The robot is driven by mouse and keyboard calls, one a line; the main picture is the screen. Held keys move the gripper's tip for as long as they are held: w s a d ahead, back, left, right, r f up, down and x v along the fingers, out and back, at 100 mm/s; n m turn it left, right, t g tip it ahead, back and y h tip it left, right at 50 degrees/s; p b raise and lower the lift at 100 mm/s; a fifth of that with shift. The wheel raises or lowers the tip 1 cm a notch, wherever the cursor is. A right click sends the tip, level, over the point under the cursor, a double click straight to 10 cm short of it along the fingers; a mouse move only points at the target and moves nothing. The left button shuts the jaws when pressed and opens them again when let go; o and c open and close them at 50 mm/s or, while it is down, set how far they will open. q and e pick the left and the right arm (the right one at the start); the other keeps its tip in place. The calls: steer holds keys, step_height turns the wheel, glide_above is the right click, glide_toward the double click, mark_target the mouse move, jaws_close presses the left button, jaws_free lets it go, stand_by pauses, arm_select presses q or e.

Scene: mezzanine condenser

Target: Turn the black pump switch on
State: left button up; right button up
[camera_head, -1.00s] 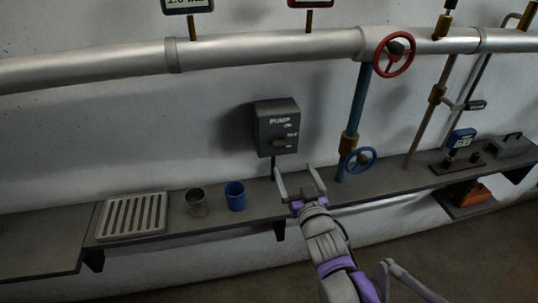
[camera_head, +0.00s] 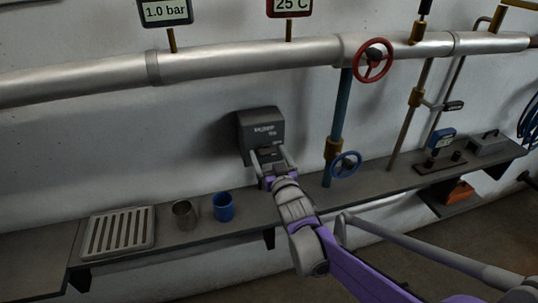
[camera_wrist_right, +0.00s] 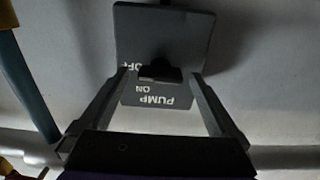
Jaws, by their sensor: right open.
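The dark pump box (camera_head: 258,124) is mounted on the wall above the shelf, and it also fills the upper middle of the right wrist view (camera_wrist_right: 190,38). That view shows its lettering upside down, with PUMP, ON and OFF readable. The black switch (camera_wrist_right: 160,73) sticks out from the box face, near the OFF lettering. My right gripper (camera_head: 268,150) is open at the box's lower front. In the right wrist view, its fingertips (camera_wrist_right: 162,75) lie on either side of the switch, with visible gaps. I cannot tell how deep they reach. My left gripper is not in view.
A shelf (camera_head: 55,243) runs below, bearing a slatted tray (camera_head: 150,240), a metal cup (camera_head: 184,214) and a blue cup (camera_head: 223,206). A blue valve wheel (camera_head: 345,165) stands right of the box. A red wheel (camera_head: 374,60) is on the large pipe (camera_head: 240,61) above.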

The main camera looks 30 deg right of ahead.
steer(key=c, duration=1.4)
steer(key=shift+o, duration=0.2)
steer(key=shift+n, duration=0.3)
steer(key=n+p, duration=0.1)
steer(key=n, duration=0.4)
steer(key=shift+a, duration=0.1)
steer(key=n+p, duration=0.1)
steer(key=n, duration=0.5)
steer(key=shift+w+f, duration=0.1)
steer(key=shift+f, duration=0.05)
steer(key=shift+n, duration=0.3)
steer(key=o, duration=1.4)
steer(key=shift+c, duration=0.2)
